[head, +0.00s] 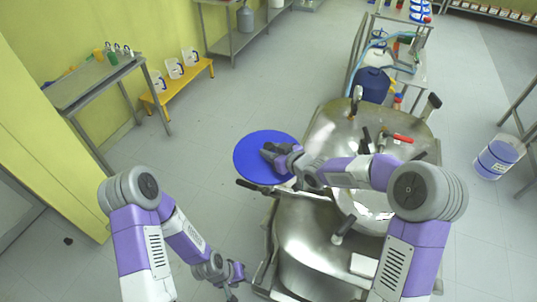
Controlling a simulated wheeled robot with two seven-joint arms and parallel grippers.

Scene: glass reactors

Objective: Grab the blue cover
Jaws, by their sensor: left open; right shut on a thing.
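The blue cover (253,162) is a flat round disc left of the steel reactor, near the middle of the head view. My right gripper (270,152) reaches across the reactor from the right and is shut on the cover's right side; its fingertips are small and partly hidden by the wrist. My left gripper (232,290) is low in the view, open and empty, left of the reactor's front edge and apart from the cover.
The steel reactor (318,240) with black handles and an opening fills the centre right. A blue drum (372,86) stands behind it. A metal table (85,80) and a yellow bench (178,84) line the left wall.

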